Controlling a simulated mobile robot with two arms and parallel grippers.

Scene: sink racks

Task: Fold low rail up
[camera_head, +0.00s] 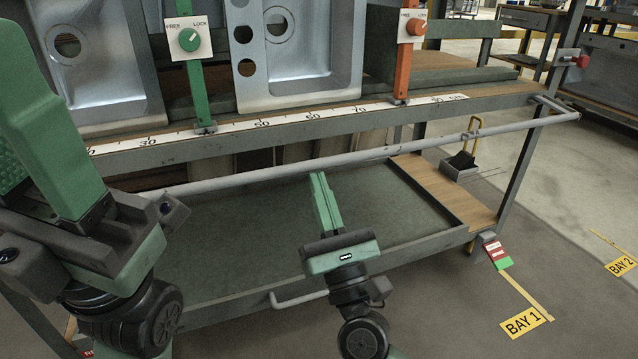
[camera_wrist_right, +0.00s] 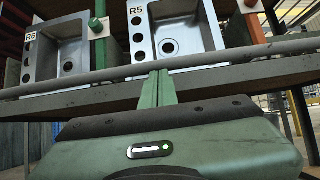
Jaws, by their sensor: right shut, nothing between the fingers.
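A long grey rail (camera_head: 400,149) runs along the bench front, below the ruler edge, on brackets from the upright at right; it also crosses the right wrist view (camera_wrist_right: 235,62). A lower grey bar (camera_head: 290,301) shows at the bottom shelf's front edge, partly hidden by my right gripper. My right gripper (camera_head: 317,177) is shut and empty, its fingers pointing up to just below the long rail. In the right wrist view the fingertips (camera_wrist_right: 160,74) overlap the rail; contact cannot be told. My left gripper (camera_head: 35,110) stands large at left, fingers apart, hiding the rail's left end.
Metal sinks (camera_head: 290,50) stand on the bench behind a ruler strip (camera_head: 300,118). A green post (camera_head: 197,95) and an orange post (camera_head: 403,70) carry knobs. The bottom shelf (camera_head: 400,205) is bare in its middle. Floor is clear near the BAY 1 label (camera_head: 526,322).

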